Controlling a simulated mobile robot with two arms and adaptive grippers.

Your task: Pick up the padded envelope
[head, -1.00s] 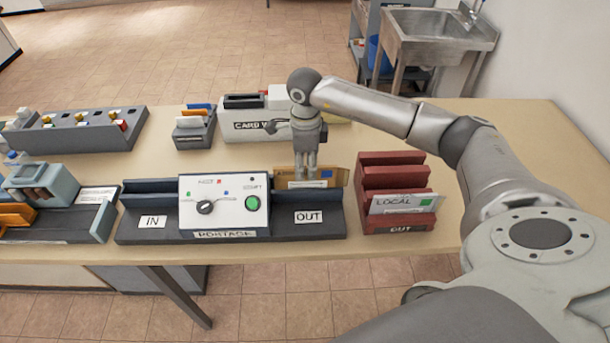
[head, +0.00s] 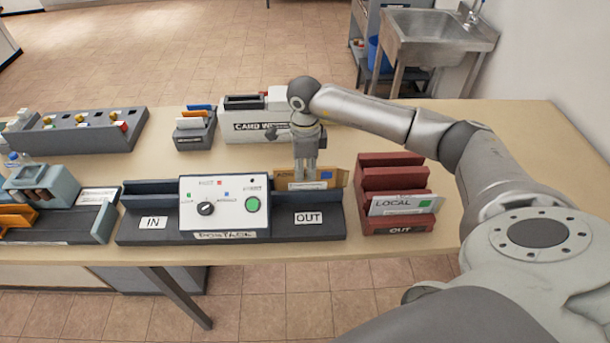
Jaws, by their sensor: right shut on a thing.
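The padded envelope (head: 328,179) is tan-brown with a small blue patch and stands on edge in the OUT side of the postage machine (head: 225,204). My right gripper (head: 305,181) points down from above and is shut on the envelope's upper edge. The envelope's lower part is hidden behind the front wall of the OUT tray (head: 308,220). My left gripper is not in view.
A red OUT rack (head: 395,181) with a LOCAL card (head: 400,204) stands close to the right of the postage machine. A white card box (head: 250,124), a small grey holder (head: 194,136) and a long grey block (head: 84,136) stand behind. The table's right end is clear.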

